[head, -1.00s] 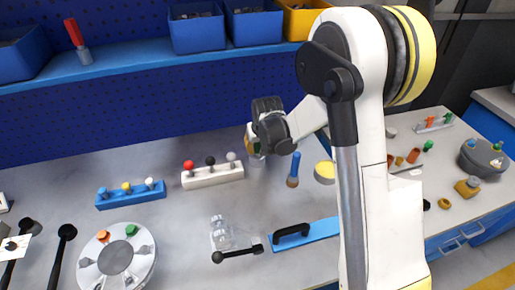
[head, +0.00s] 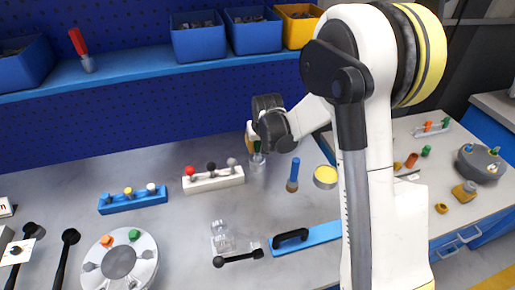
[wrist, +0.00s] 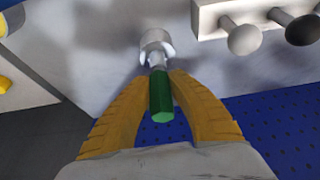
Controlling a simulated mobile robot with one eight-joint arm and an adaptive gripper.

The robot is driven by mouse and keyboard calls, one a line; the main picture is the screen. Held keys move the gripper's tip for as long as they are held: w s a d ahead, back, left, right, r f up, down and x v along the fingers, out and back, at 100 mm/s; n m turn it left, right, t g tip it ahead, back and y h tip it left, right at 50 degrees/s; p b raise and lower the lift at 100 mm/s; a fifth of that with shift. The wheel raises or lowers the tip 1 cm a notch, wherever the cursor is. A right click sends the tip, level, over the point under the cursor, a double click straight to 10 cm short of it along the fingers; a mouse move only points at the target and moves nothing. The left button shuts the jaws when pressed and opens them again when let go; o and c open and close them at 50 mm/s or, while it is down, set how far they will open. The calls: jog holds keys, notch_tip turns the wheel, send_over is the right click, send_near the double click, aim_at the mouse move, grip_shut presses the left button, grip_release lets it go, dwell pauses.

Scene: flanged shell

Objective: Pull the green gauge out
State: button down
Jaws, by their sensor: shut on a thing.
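The green gauge (wrist: 161,96) has a green hexagonal handle and a pale metal shaft. In the wrist view it lies between the two yellow fingers of my gripper (wrist: 172,98), which is shut on the handle. The shaft points to a round pale holder (wrist: 154,42); how deep it sits in it I cannot tell. In the head view my gripper (head: 254,138) is above the bench, with a bit of the green gauge (head: 257,147) showing below the fingers. The clear, pale holder (head: 257,163) stands directly under it.
A white block (head: 213,180) with red, black and grey knobs stands just left of the holder. A blue-handled tool (head: 294,174) and a yellow-topped round part (head: 325,177) are to the right. The blue perforated wall (head: 140,135) is behind.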

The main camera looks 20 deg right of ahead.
jog(key=shift+r+p, duration=1)
jog(key=shift+r, duration=0.8)
